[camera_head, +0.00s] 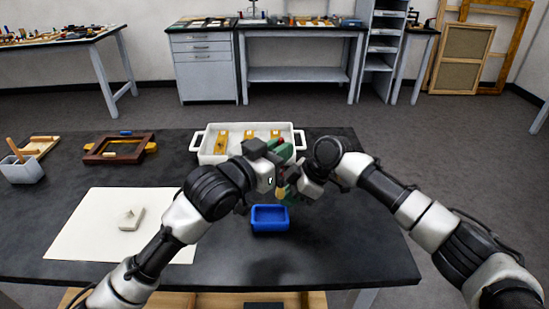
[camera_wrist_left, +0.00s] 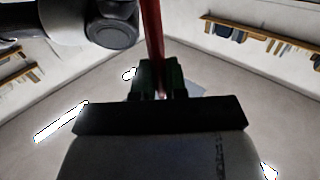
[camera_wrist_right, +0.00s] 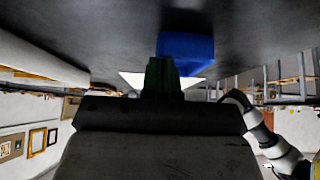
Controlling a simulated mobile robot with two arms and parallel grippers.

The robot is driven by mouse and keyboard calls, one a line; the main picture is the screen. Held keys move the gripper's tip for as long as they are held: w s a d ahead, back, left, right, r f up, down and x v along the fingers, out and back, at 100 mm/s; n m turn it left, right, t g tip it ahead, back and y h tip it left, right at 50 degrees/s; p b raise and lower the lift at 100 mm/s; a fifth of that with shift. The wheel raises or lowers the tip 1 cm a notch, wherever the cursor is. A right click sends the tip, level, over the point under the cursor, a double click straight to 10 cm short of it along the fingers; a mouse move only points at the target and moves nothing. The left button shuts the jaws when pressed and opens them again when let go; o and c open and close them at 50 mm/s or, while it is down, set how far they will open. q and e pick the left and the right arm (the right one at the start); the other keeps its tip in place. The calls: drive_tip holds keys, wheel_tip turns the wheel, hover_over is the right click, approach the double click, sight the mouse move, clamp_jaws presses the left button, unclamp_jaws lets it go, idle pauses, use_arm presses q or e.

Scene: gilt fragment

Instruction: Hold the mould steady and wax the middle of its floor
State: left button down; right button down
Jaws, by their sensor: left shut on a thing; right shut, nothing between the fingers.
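The blue mould (camera_head: 269,218), an open rectangular tray, sits on the dark table in front of both grippers; its blue wall also shows in the right wrist view (camera_wrist_right: 186,48). My left gripper (camera_head: 281,153) is above and behind it, shut on a brush with a red handle (camera_wrist_left: 152,35). A tan tip (camera_head: 281,193) shows below the grippers, above the mould's far edge; the rest of the brush is largely hidden. My right gripper (camera_wrist_right: 162,76) is shut and empty near the mould. Whether it touches the mould I cannot tell.
A white tray (camera_head: 203,157) with yellowish pieces stands behind the grippers. A pale sheet (camera_head: 85,222) bearing a small whitish block (camera_head: 131,219) lies left. A brown frame (camera_head: 97,158) and a grey pot (camera_head: 22,172) stand farther left. The table right of the mould looks clear.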

sight(280, 187)
use_arm(q)
drive_tip(key=shift+f, duration=3.05)
use_arm(e)
drive_tip(key=shift+f, duration=0.2)
drive_tip(key=shift+d, duration=0.1)
use_arm(q)
drive_tip(key=shift+f, duration=0.8)
drive_tip(key=a, duration=0.4)
drive_tip(key=shift+d+r, duration=0.1)
drive_tip(key=shift+d, duration=2.05)
wheel_tip(280, 187, up, 8)
drive_tip(key=shift+a, duration=0.15)
use_arm(e)
drive_tip(key=shift+r, duration=0.1)
